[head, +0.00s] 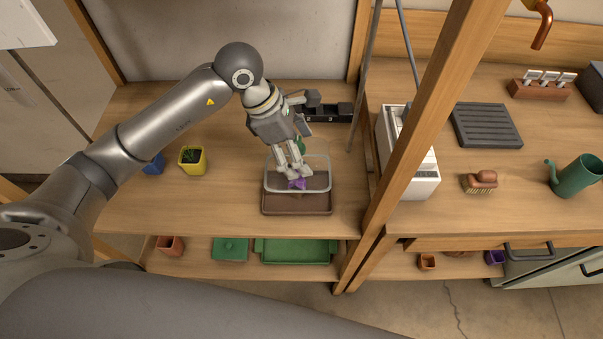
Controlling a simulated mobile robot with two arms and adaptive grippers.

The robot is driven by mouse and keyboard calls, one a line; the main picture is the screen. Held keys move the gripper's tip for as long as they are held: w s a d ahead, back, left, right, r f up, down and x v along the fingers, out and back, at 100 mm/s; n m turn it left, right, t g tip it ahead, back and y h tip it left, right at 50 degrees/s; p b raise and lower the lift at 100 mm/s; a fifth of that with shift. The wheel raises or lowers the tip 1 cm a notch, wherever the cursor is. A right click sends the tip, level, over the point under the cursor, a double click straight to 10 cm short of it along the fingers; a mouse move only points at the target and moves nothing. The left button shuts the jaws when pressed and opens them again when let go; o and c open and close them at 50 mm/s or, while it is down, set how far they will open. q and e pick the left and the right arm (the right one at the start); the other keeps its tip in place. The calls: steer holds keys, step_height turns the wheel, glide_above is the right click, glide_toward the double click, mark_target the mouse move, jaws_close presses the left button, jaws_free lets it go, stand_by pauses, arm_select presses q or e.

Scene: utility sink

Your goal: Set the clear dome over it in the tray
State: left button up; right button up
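The clear dome (325,172) is a see-through box-shaped cover with a pale rim. It is over the brown tray (297,206) on the wooden bench, and the tray's front strip shows below its rim. My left gripper (294,174) points down at the dome and its fingers appear closed on it; the exact contact is hard to see. A small purple thing (297,184) shows at the fingertips; I cannot tell whether it is part of the dome or under it. Whether the dome touches the tray is unclear. My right gripper is not in view.
A yellow pot with a plant (193,160) and a blue pot (154,165) stand left. A black holder (330,113) is behind the gripper. A wooden post (415,120) and white box (412,170) are right. Green trays (297,251) lie on the lower shelf.

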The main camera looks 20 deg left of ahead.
arm_select(q)
steer(key=f, duration=0.2)
steer(key=s+f, duration=0.1)
steer(key=f, duration=0.1)
steer(key=shift+f+p, duration=0.25)
steer(key=shift+p, duration=0.15)
steer(key=shift+f, duration=0.35)
step_height(320, 180, down, 3)
steer(key=shift+w+f+p, duration=0.1)
steer(key=shift+p, duration=0.3)
steer(key=shift+f, duration=0.1)
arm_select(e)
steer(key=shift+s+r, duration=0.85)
arm_select(q)
steer(key=o, duration=0.7)
steer(key=shift+c, duration=0.2)
steer(key=o, duration=0.4)
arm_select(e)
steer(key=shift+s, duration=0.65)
